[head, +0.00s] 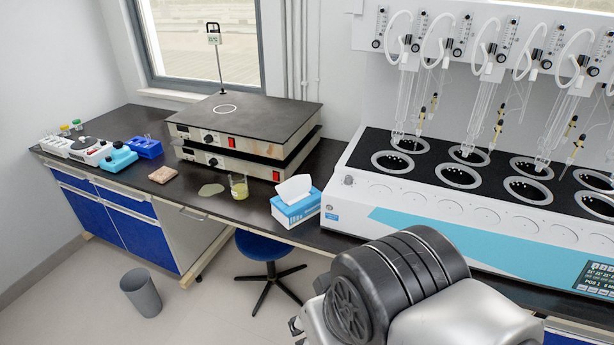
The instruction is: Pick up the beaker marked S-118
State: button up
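A small clear glass beaker (239,188) with yellow liquid in it stands upright on the dark bench, left of the tissue box. Any marking on it is too small to read, so I cannot tell whether it is S-118. My arm fills the lower right foreground. Only a small part of what looks like my gripper (296,327) shows at the arm's left edge, low in the picture and well apart from the beaker. Its fingers are mostly hidden, and nothing is visibly held.
A blue tissue box (296,208) stands close right of the beaker, and a yellowish puddle (211,190) lies to its left. Stacked hotplates (245,125) stand behind. The large distiller (450,210) fills the right. A stool (265,245) and a bin (141,293) stand on the floor.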

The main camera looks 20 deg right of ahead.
aim_at(238, 179)
jog(key=i+u, duration=0.2)
jog(key=i, duration=1.85)
jog(key=l, duration=0.1)
